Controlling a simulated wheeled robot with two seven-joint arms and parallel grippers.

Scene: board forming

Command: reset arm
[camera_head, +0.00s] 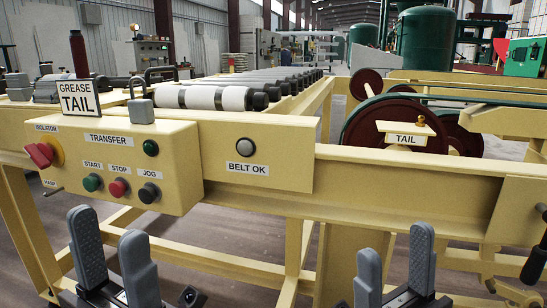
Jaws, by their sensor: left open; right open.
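My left gripper (113,262) is at the bottom left, with its two grey fingers apart and nothing between them. My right gripper (395,268) is at the bottom, right of centre, also with its fingers apart and empty. Both grippers point upward in front of the yellow machine frame (400,182) and appear clear of it. The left gripper is below the yellow control box (175,170). The arms behind the grippers are mostly out of view.
The control box carries a red isolator knob (40,155), a green start button (92,182), a red stop button (118,187) and a black jog button (149,193). A padlock (140,108) stands on top. Rollers (203,97) and a dark red wheel (370,125) lie behind.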

